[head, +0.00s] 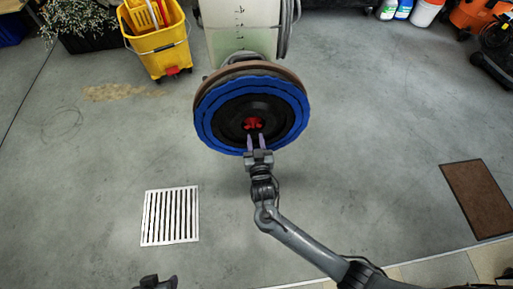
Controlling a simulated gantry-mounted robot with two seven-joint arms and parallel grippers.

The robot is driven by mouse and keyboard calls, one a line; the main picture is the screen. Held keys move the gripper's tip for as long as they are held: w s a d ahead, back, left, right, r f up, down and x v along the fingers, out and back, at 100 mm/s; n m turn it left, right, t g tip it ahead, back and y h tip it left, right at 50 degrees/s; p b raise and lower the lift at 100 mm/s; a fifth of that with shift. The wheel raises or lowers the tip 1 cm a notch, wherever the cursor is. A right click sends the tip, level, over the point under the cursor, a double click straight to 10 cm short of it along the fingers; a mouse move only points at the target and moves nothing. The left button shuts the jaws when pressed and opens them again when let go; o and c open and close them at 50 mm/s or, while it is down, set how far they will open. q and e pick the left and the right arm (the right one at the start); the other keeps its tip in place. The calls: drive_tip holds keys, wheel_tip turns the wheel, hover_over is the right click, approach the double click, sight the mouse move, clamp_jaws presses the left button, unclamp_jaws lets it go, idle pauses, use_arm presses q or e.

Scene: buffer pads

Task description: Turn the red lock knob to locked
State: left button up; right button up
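The red lock knob (252,123) sits in the black centre of a round blue buffer pad (209,125) mounted on the machine. My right gripper (256,141) is at the lower part of the pad, its two fingers pointing up toward the knob. The fingertips are apart, just below the knob; whether they touch it cannot be told. The knob's lock position is too small to read. Part of my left gripper (155,283) shows at the bottom edge, away from the pad, and its fingers cannot be made out.
The pale machine body (240,35) stands behind the pad. A yellow mop bucket (160,45) is at the upper left, a white floor grate (170,216) at the lower left, and a brown mat (478,198) at the right. The grey floor around the pad is mostly clear.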

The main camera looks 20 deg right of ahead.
sight(253, 123)
drive_tip(key=b+x, duration=0.2)
drive_tip(key=shift+w+d+f, duration=0.15)
drive_tip(key=shift+w+f, duration=0.1)
drive_tip(key=shift+w, duration=0.05)
drive_tip(key=shift+b+x, duration=0.45)
drive_tip(key=shift+x, duration=1)
drive_tip(key=shift+w+d+r, duration=0.1)
drive_tip(key=shift+w, duration=0.55)
drive_tip(key=shift+c, duration=0.2)
clamp_jaws()
